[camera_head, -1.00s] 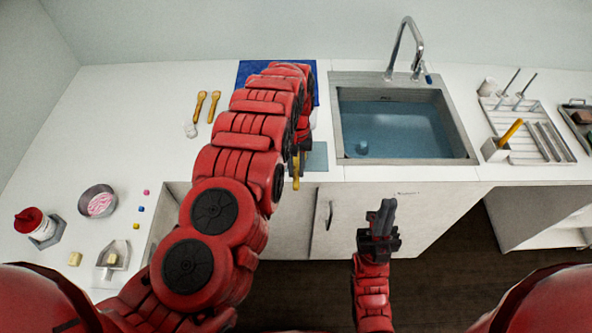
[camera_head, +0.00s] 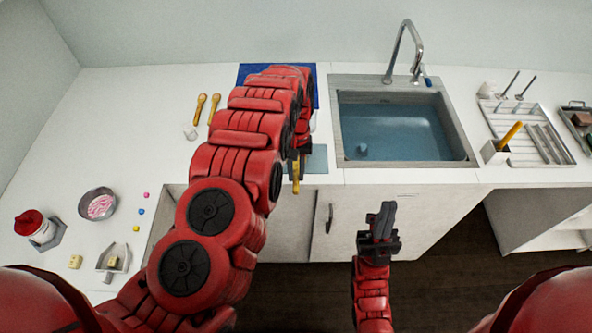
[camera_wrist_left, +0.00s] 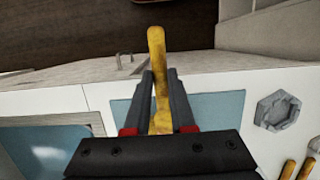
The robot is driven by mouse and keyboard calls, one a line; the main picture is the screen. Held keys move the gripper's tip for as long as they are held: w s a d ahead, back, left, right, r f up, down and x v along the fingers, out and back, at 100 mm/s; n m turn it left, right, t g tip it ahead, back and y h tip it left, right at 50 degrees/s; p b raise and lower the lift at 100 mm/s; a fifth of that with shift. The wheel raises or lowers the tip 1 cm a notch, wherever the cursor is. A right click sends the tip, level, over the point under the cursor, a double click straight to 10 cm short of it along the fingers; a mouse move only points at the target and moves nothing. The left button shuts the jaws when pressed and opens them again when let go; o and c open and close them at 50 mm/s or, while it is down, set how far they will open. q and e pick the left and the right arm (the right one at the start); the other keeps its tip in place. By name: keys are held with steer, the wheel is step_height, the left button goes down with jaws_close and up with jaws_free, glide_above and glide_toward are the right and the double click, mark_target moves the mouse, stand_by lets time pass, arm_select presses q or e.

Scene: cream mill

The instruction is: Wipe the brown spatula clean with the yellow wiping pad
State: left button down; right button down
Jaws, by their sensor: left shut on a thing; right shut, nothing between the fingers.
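My left gripper (camera_head: 297,160) is shut on a long ochre-brown tool, which looks like the brown spatula (camera_head: 296,182). In the left wrist view the tool (camera_wrist_left: 157,62) passes between the fingers and sticks out beyond the fingertips, over the counter's front edge. Its other end is hidden by the gripper. A flat light-blue pad (camera_head: 319,160) lies on the counter below the gripper. I cannot clearly identify the yellow wiping pad; a small yellow block (camera_head: 75,261) lies at the far left. My right gripper (camera_head: 382,217) is shut and empty, in front of the cabinet.
A dark blue mat (camera_head: 247,73) lies at the back. The sink (camera_head: 334,120) and a rack (camera_head: 540,140) are to the right. A bowl (camera_head: 98,204) stands left.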

arm_select(q)
steer(key=shift+w+f+b, duration=0.25)
steer(key=shift+w+b, duration=0.25)
steer(key=shift+b, duration=0.2)
steer(key=shift+w+r, duration=0.15)
steer(key=shift+w, duration=0.05)
steer(key=shift+s+r+p, duration=0.25)
steer(key=shift+s+p, duration=0.25)
steer(key=shift+s+f, duration=0.1)
steer(key=shift+s, duration=0.25)
steer(key=shift+w+f, duration=0.2)
steer(key=shift+w+b, duration=0.6)
steer(key=shift+b, duration=0.45)
steer(key=shift+r, duration=0.1)
steer(key=shift+r, duration=0.15)
